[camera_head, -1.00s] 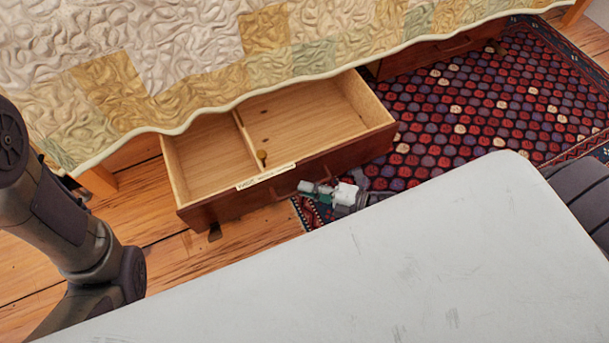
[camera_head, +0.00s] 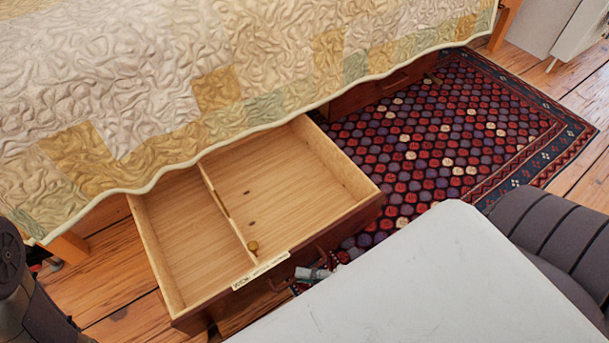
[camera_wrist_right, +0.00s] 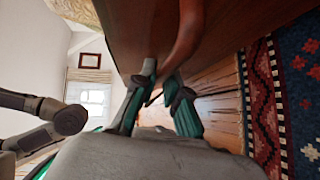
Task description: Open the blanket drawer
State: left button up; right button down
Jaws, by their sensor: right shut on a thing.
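A wooden drawer (camera_head: 285,171) stands open under the quilted bed in the head view, with a divider splitting its inside into two parts. A small white label (camera_head: 260,270) sits on its front edge; I cannot read it. My right gripper (camera_head: 313,273) is at the drawer's front, partly hidden behind the pale surface. In the right wrist view, my right gripper (camera_wrist_right: 163,88) is shut on the curved drawer handle (camera_wrist_right: 186,38), beside the reddish drawer front (camera_wrist_right: 225,45). My left gripper is out of view; only part of my left arm shows at the left edge.
A second drawer (camera_head: 375,90) is shut under the bed (camera_head: 215,90) further right. A patterned rug (camera_head: 450,140) covers the floor on the right. Bare floorboards (camera_head: 125,270) show at left.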

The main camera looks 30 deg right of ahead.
jog(key=shift+d, duration=0.1)
jog(key=c, duration=1.2)
grip_release()
jog(key=v, duration=1.2)
